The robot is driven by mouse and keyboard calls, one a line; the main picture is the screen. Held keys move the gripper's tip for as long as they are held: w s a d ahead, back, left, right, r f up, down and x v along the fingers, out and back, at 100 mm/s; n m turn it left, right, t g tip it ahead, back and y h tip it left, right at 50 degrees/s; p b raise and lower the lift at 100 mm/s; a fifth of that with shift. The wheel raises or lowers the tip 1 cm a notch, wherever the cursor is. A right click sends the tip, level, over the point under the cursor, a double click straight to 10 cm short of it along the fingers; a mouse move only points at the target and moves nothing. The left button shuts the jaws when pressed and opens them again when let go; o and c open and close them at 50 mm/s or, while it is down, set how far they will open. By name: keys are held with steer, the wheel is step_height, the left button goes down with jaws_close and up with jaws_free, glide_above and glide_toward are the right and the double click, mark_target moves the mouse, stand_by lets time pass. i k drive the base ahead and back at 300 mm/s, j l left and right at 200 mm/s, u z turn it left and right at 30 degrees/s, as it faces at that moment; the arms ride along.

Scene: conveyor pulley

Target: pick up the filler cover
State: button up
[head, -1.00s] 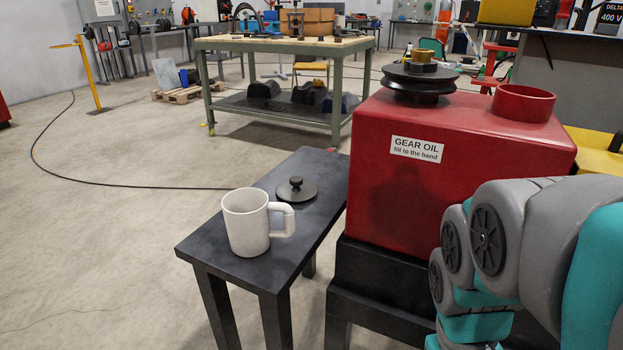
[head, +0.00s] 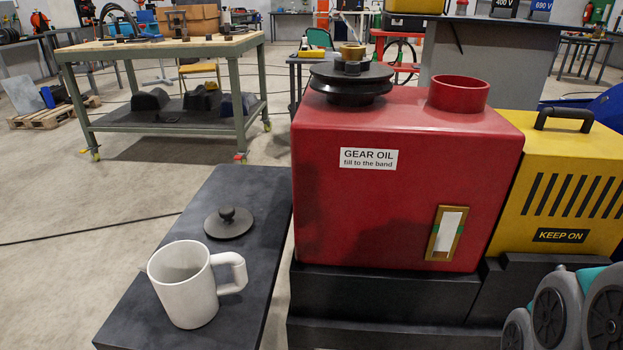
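The filler cover (head: 229,223) is a dark round disc with a small knob on top. It lies flat, knob up, on the dark side bench (head: 190,238), behind a white mug (head: 188,287) and apart from it. The red gear oil box (head: 400,205) stands to the right of the bench; its round red filler neck (head: 459,94) on top is uncovered. Only some links of my arm show at the lower right corner. My gripper is outside the view.
A black pulley (head: 351,82) sits on the red box. A yellow KEEP ON unit (head: 566,185) stands to its right. A green-framed workbench (head: 160,48) is at the back left.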

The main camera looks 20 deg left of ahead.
mark_target(228, 222)
steer(key=k+j+z, duration=0.15)
steer(key=j, duration=0.3)
steer(key=j+z, duration=0.1)
steer(key=j, duration=0.35)
steer(key=k+j+z, duration=0.15)
steer(key=j, duration=0.25)
steer(key=k+j+z, duration=0.1)
steer(key=j, duration=0.3)
steer(key=k+j+z, duration=0.15)
steer(key=j, duration=0.25)
steer(key=k+j+z, duration=0.15)
steer(key=j, duration=0.25)
steer(key=k, duration=0.1)
